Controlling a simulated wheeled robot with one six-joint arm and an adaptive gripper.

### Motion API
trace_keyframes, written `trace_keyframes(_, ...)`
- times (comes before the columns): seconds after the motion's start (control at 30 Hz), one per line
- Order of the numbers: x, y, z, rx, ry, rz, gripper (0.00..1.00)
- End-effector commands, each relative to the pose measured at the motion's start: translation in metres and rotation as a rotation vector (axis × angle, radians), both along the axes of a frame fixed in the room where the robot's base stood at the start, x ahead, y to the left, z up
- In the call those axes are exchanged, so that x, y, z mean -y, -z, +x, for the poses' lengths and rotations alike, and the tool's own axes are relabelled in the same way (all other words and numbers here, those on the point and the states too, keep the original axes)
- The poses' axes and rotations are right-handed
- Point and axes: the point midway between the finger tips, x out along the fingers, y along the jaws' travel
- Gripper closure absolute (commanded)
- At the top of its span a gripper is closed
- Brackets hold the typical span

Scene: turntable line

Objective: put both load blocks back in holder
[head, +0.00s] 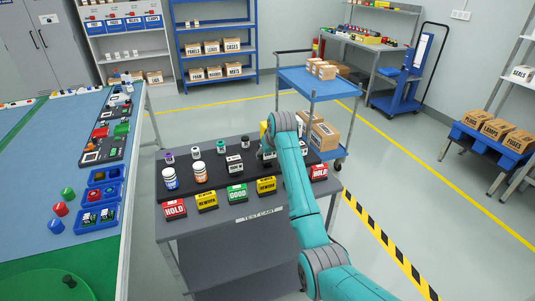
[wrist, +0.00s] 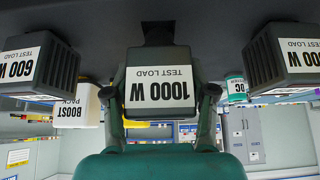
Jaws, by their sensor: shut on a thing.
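My gripper (head: 267,152) is over the back right of the test cart, partly hidden by my teal arm. In the wrist view, which is upside down, its two fingers (wrist: 160,100) are shut on a black load block (wrist: 134,57) with a white "1000 W TEST LOAD" label. A "600 W" load block (wrist: 66,72) stands apart on the left there, and another black test load block (wrist: 262,68) on the right. In the head view, load blocks show left (head: 235,163) and right (head: 303,147) of the gripper. I cannot make out which thing is the holder.
The test cart (head: 205,222) carries bottles (head: 200,173), small cylinders and a front row of coloured signs (head: 237,193). A boost pack (wrist: 88,105) is near the gripper. A bench with blue trays (head: 85,222) stands left; a blue trolley (head: 318,86) stands behind.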

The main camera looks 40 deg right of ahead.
Motion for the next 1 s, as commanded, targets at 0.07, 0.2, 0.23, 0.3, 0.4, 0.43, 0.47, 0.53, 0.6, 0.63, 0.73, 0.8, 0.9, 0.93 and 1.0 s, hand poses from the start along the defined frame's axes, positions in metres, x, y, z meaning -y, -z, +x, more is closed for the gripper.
trace_keyframes(0.07, 0.000, 0.000, 0.000, 0.002, 0.000, -0.001, 1.00)
trace_keyframes(0.2, 0.000, 0.002, 0.000, 0.003, 0.000, -0.001, 1.00)
trace_keyframes(0.23, 0.000, 0.003, 0.000, 0.003, 0.000, -0.001, 1.00)
trace_keyframes(0.3, 0.000, 0.004, 0.000, 0.003, 0.000, -0.001, 1.00)
trace_keyframes(0.4, 0.000, 0.005, 0.001, 0.003, 0.000, -0.001, 1.00)
trace_keyframes(0.43, 0.000, 0.006, 0.001, 0.003, 0.000, -0.001, 1.00)
trace_keyframes(0.47, 0.000, 0.006, 0.001, 0.003, 0.000, -0.001, 1.00)
trace_keyframes(0.53, 0.000, 0.008, 0.001, 0.003, 0.000, -0.001, 1.00)
trace_keyframes(0.6, 0.000, 0.009, 0.001, 0.003, 0.000, -0.001, 1.00)
trace_keyframes(0.63, 0.000, 0.009, 0.001, 0.003, 0.000, -0.001, 1.00)
trace_keyframes(0.73, 0.000, 0.011, 0.000, 0.003, 0.000, -0.001, 1.00)
trace_keyframes(0.8, 0.000, 0.012, 0.001, 0.003, 0.000, -0.001, 1.00)
trace_keyframes(0.9, 0.000, 0.014, 0.000, 0.002, 0.000, -0.001, 1.00)
trace_keyframes(0.93, 0.000, 0.014, 0.000, 0.002, 0.000, -0.001, 1.00)
trace_keyframes(1.0, 0.000, 0.016, 0.000, 0.002, 0.000, -0.001, 1.00)
